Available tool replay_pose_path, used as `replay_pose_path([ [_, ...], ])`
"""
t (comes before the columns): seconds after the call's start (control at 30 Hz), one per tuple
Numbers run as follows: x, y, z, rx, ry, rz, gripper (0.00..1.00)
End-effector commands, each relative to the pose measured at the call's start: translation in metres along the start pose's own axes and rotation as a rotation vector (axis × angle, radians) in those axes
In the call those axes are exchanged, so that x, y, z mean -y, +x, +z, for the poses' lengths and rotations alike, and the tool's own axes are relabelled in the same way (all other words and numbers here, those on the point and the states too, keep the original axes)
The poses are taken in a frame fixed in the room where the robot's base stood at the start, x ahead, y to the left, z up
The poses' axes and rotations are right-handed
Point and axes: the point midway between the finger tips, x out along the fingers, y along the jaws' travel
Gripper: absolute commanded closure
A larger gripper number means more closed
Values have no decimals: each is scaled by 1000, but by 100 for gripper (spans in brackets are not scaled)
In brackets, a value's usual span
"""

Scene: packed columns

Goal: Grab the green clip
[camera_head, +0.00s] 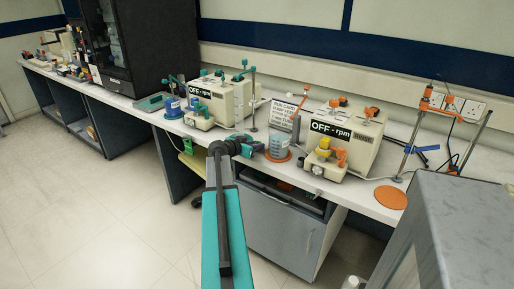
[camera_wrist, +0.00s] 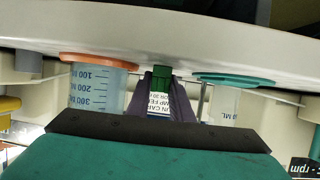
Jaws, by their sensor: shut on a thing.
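The green clip (camera_wrist: 162,78) shows in the wrist view between the two dark purple fingers of my gripper (camera_wrist: 163,92), which are shut on it. Its lower part is hidden by the fingers. In the head view my gripper (camera_head: 250,148) is at the front edge of the bench, left of a clear beaker (camera_head: 279,146). The clip is too small and covered to make out clearly there.
The orange-ringed beaker (camera_wrist: 98,85) is close on the left in the wrist view, and a teal disc (camera_wrist: 234,79) is close on the right. Two pump boxes (camera_head: 213,97) (camera_head: 345,138) and a printed sign (camera_head: 283,115) stand on the bench. Open floor (camera_head: 95,220) lies left.

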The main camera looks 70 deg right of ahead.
Motion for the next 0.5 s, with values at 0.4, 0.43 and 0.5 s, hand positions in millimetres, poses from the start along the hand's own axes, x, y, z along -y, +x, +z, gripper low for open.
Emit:
replay_pose_path([
  [0.4, 0, -5, -14, -1, 2, 0, 100],
  [0.43, 0, -6, -16, -1, 1, 0, 100],
  [0.5, 0, -10, -24, -1, 3, 0, 100],
])
